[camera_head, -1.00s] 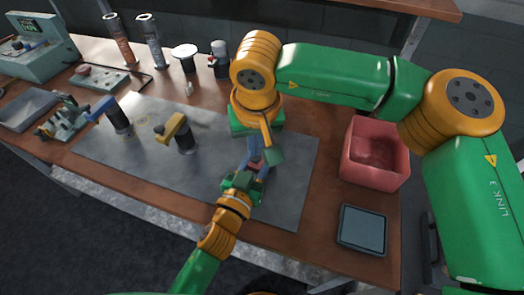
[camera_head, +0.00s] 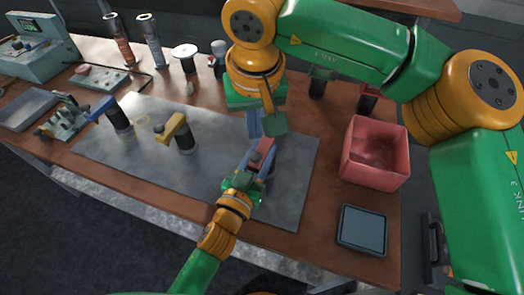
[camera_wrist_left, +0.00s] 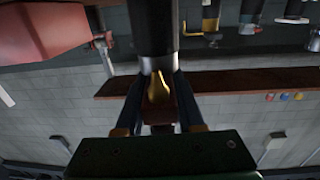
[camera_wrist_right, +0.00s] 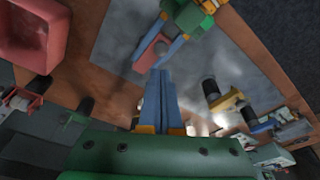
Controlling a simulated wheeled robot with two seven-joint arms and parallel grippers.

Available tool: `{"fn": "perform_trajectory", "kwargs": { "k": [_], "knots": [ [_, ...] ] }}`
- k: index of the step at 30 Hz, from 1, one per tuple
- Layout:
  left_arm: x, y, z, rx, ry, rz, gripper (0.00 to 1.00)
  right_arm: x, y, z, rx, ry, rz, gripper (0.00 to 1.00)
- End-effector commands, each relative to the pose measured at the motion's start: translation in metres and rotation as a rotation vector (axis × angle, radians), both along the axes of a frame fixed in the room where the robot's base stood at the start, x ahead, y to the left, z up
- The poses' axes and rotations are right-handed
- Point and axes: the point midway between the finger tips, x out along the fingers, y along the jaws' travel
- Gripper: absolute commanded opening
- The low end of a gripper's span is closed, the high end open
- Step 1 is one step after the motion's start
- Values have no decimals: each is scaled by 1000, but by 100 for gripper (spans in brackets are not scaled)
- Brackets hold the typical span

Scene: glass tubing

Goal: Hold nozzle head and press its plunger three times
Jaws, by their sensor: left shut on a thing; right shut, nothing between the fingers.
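My left gripper (camera_head: 258,170) is shut on a red nozzle head (camera_head: 262,150) and holds it over the right part of the grey mat (camera_head: 215,185). In the left wrist view the fingers (camera_wrist_left: 155,105) close around it, with a brass tip (camera_wrist_left: 158,88) and a dark cylinder (camera_wrist_left: 152,28) showing. My right gripper (camera_head: 254,132) is shut and empty. In the right wrist view its fingertips (camera_wrist_right: 161,75) are close to the red head (camera_wrist_right: 151,54), seemingly just apart from it. I cannot make out the plunger clearly.
A blue-topped nozzle head (camera_head: 105,108) and a yellow one (camera_head: 174,127) stand on the mat's left half. A pink bin (camera_head: 375,180) and a dark flat pad (camera_head: 362,229) are at the right. Two dark-bodied items, one green-topped (camera_head: 318,82) and one red-topped (camera_head: 368,95), stand behind.

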Motion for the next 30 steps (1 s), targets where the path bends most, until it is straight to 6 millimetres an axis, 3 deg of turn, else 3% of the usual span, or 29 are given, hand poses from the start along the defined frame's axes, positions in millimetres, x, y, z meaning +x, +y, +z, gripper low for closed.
{"fn": "perform_trajectory", "kwargs": {
  "k": [4, 14, 17, 24, 30],
  "knots": [
    [0, 0, -1, 1, 3, 1, 0, 0, 0, 13, 1, 0, 1, 0],
    [0, 0, -1, 1, 3, 1, 0, -1, 0, 18, 1, -1, 0, 0],
    [0, 0, -1, 1, 3, 1, 0, -4, 0, 37, 2, -4, 0, 0],
    [0, 0, -1, 1, 3, 1, 0, -19, -3, 105, 3, -3, -2, 0],
    [0, 0, -1, 1, 3, 1, 0, -24, -4, 129, 0, -1, 1, 0]
  ]
}}
